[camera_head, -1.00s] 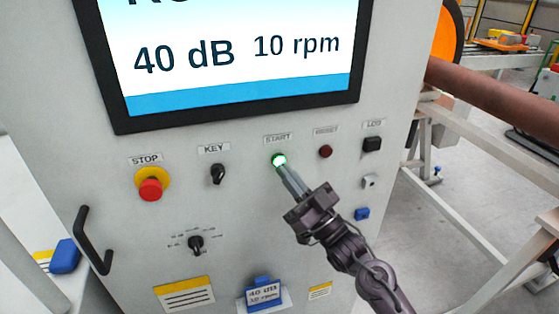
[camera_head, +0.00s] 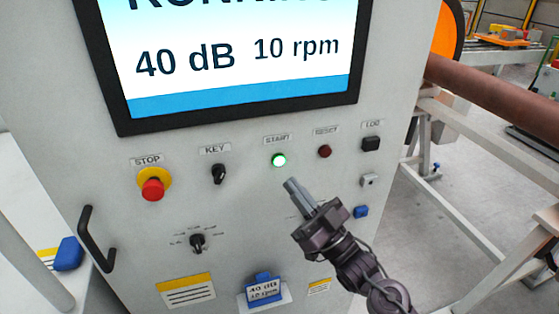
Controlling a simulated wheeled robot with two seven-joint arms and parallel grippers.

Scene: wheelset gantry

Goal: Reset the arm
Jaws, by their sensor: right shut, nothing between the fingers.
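My right gripper (camera_head: 291,184) is shut and empty, its fingertips below and a little right of the START button, apart from it. The START button (camera_head: 279,160) glows green on the grey control cabinet (camera_head: 100,170). My right arm comes in from the lower right. My left gripper is not in view.
The cabinet's screen (camera_head: 240,65) reads 40 dB and 10 rpm. A red STOP button (camera_head: 153,189), a KEY switch (camera_head: 219,174), a dark red RESET button (camera_head: 324,151) and a rotary knob (camera_head: 197,242) sit on the panel. A black handle (camera_head: 97,240) sticks out at left.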

